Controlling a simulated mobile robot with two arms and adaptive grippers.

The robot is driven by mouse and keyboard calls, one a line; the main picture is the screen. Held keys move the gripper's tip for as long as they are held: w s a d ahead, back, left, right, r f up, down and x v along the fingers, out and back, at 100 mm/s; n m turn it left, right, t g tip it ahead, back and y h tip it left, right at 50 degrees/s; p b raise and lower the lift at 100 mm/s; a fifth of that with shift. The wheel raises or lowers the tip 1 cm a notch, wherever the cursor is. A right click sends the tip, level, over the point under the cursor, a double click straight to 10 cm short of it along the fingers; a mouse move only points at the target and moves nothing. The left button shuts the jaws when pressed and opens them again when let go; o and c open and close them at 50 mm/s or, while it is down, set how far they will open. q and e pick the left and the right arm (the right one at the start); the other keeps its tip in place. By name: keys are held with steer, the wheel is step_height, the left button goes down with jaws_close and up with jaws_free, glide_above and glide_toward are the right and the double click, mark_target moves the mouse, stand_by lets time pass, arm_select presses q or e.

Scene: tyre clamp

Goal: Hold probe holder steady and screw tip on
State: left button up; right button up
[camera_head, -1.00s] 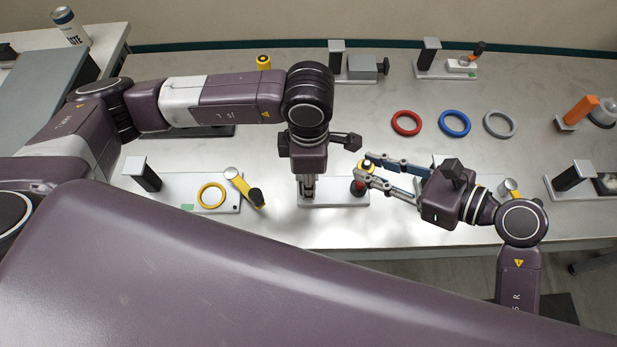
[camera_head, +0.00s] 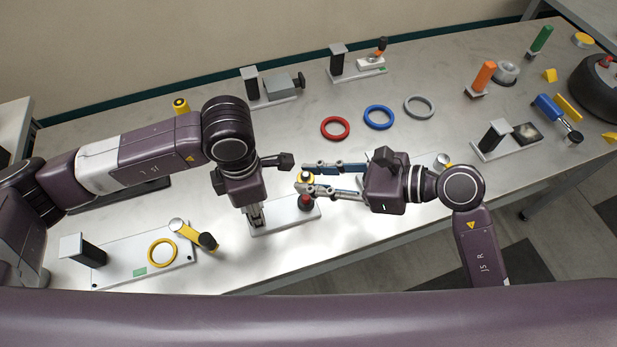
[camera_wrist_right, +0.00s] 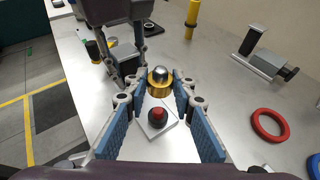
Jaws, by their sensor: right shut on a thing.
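My right gripper (camera_head: 303,181) is shut on a small yellow-ringed piece with a silver dome (camera_wrist_right: 160,79), perhaps the tip. It holds the piece above a white base plate (camera_head: 285,217), beside a red-topped black knob (camera_head: 305,203). In the right wrist view the blue finger pads (camera_wrist_right: 158,98) flank the piece and the knob (camera_wrist_right: 157,117) shows below. My left gripper (camera_head: 255,216) points down at the left end of the plate. Its fingertips are too small and dark to read, and any probe holder between them is hidden.
Red (camera_head: 335,128), blue (camera_head: 378,117) and grey (camera_head: 419,107) rings lie behind my right gripper. A plate with a yellow ring (camera_head: 162,253) and a yellow-handled tool (camera_head: 194,234) is at left. A black-post stand (camera_head: 492,140) is at right. The front edge is close.

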mark_target(312, 203)
steer(key=shift+f, duration=2.45)
steer(key=shift+f, duration=1)
steer(key=o, duration=0.3)
jaws_close()
steer(key=shift+s+a+m, duration=0.1)
steer(key=shift+m, duration=0.2)
steer(key=m+t, duration=0.1)
steer(key=m+t+h, duration=0.1)
steer(key=m+t, duration=0.1)
steer(key=shift+s+a+t+h, duration=0.15)
steer(key=shift+s+t+h, duration=0.1)
steer(key=shift+t+h, duration=0.05)
steer(key=shift+m+t, duration=0.3)
steer(key=shift+w, duration=0.1)
steer(key=shift+h, duration=0.3)
